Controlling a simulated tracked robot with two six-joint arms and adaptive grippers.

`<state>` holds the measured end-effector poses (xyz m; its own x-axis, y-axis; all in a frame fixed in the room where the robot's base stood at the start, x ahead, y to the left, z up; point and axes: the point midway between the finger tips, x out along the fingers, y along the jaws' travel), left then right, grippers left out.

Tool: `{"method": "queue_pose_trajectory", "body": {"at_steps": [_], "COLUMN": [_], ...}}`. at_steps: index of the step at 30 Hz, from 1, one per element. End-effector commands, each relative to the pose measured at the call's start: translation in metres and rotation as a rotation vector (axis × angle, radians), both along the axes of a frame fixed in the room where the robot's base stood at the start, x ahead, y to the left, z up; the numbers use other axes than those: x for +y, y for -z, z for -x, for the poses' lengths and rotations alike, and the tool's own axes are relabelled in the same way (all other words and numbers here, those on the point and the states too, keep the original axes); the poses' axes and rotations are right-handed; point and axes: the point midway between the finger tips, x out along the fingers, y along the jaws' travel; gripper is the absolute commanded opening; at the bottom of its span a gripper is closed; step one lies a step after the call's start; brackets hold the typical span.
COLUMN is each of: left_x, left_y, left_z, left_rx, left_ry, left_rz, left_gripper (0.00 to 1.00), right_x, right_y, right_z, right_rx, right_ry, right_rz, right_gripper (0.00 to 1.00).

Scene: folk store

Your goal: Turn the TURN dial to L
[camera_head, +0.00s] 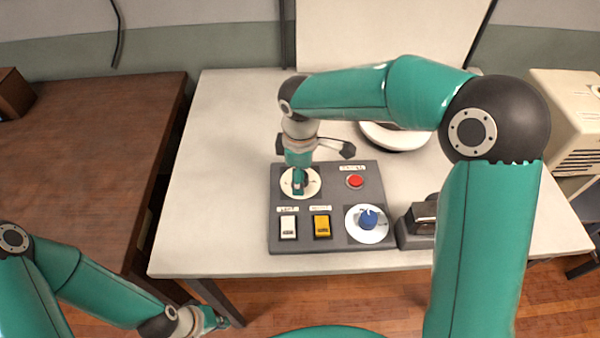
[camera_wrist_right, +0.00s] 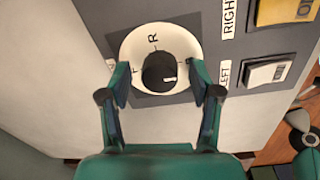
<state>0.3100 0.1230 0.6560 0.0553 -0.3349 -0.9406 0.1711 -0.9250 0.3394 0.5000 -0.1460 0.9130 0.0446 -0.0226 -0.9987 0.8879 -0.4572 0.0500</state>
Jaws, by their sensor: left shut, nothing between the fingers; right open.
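The dial in the right wrist view has a white disc (camera_wrist_right: 137,48) with a readable R and a black knob (camera_wrist_right: 158,72). The knob's white mark points toward the picture's right; no L is readable. My right gripper (camera_wrist_right: 160,76) is open, its fingers on either side of the knob; contact is unclear. In the head view this white disc (camera_head: 313,188) is at the panel's upper left, its knob mostly hidden by my right gripper (camera_head: 299,188). My left gripper (camera_head: 214,321) is shut and empty at the lower left, away from the panel.
The grey panel (camera_head: 333,185) also carries a red button (camera_head: 355,181), a white switch (camera_head: 288,227), a yellow switch (camera_head: 321,226) and a blue knob (camera_head: 368,219). A dark device (camera_head: 418,226) stands to its right. The white table (camera_head: 220,180) is clear left of the panel.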

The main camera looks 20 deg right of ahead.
Motion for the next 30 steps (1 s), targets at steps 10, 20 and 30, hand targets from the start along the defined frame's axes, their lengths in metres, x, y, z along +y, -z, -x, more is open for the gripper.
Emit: {"method": "queue_pose_trajectory", "body": {"at_steps": [10,20,30], "left_x": [0.0,0.0,0.0], "left_y": [0.0,0.0002,0.0046], "left_z": [0.0,0.0,0.0], "left_rx": [0.0,0.0,0.0], "left_ry": [0.0,0.0,0.0], "left_rz": [0.0,0.0,0.0], "left_gripper": [0.0,0.0,0.0], "right_x": [-0.0002,0.0008,-0.0002], "right_y": [-0.0001,-0.0004,0.0001], "right_z": [0.0,-0.0003,-0.0009], "right_rx": [0.0,-0.001,-0.004], "right_ry": [0.0,0.003,0.094], "right_rz": [0.0,0.0,-0.001], "right_gripper": [0.37,0.03,0.03]}}
